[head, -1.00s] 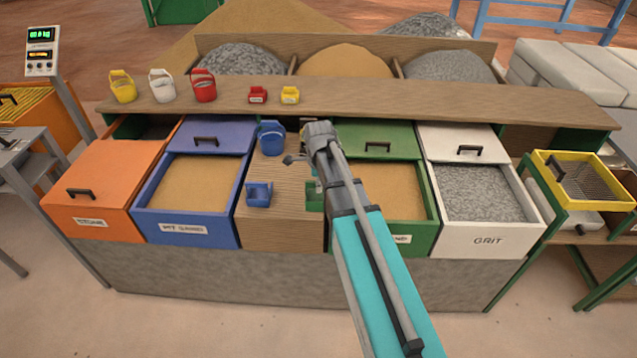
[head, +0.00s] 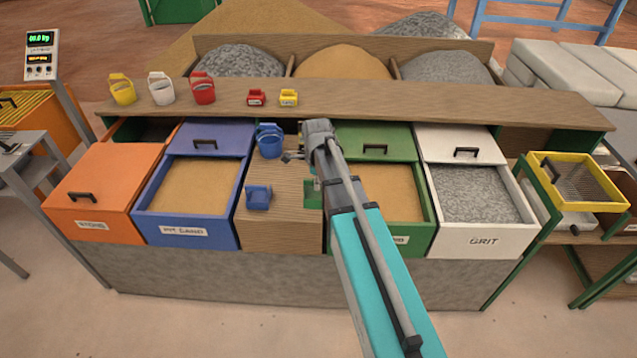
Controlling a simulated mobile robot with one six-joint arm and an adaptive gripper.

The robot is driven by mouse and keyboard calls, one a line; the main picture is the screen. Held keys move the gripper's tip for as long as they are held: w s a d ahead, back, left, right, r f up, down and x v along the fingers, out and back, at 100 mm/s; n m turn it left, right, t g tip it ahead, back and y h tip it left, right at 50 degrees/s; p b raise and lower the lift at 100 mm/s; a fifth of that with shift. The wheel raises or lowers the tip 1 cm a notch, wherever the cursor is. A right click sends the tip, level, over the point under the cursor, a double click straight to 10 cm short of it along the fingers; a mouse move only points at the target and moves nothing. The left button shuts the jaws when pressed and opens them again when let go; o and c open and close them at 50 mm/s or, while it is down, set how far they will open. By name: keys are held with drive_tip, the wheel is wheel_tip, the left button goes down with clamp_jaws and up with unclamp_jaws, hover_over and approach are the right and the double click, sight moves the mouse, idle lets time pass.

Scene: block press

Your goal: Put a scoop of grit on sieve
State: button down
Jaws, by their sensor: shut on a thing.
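The grit (head: 475,194) lies in an open white drawer (head: 480,241) labelled GRIT, right of centre. A yellow-framed sieve (head: 614,207) with a dark mesh sits on a stand at the far right. My gripper (head: 313,180) is over the wooden board in the middle, left of the grit drawer and well apart from it. It is shut on a green scoop (head: 312,198), partly hidden behind my arm. The fingers are mostly hidden, so the exact grip cannot be made out.
A blue scoop (head: 258,198) and blue bucket (head: 270,140) stand on the board (head: 285,235). Open sand drawers flank it, blue (head: 186,233) and green (head: 428,222); my arm crosses the green one. A shelf (head: 400,107) behind holds several buckets and small scoops.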

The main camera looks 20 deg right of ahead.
drive_tip(key=shift+r+p, duration=0.95)
drive_tip(key=shift+r, duration=0.25)
drive_tip(key=shift+f, duration=0.1)
drive_tip(key=shift+f+b, duration=0.9)
drive_tip(key=shift+b, duration=0.1)
drive_tip(key=shift+a+r, duration=0.1)
drive_tip(key=shift+a, duration=0.05)
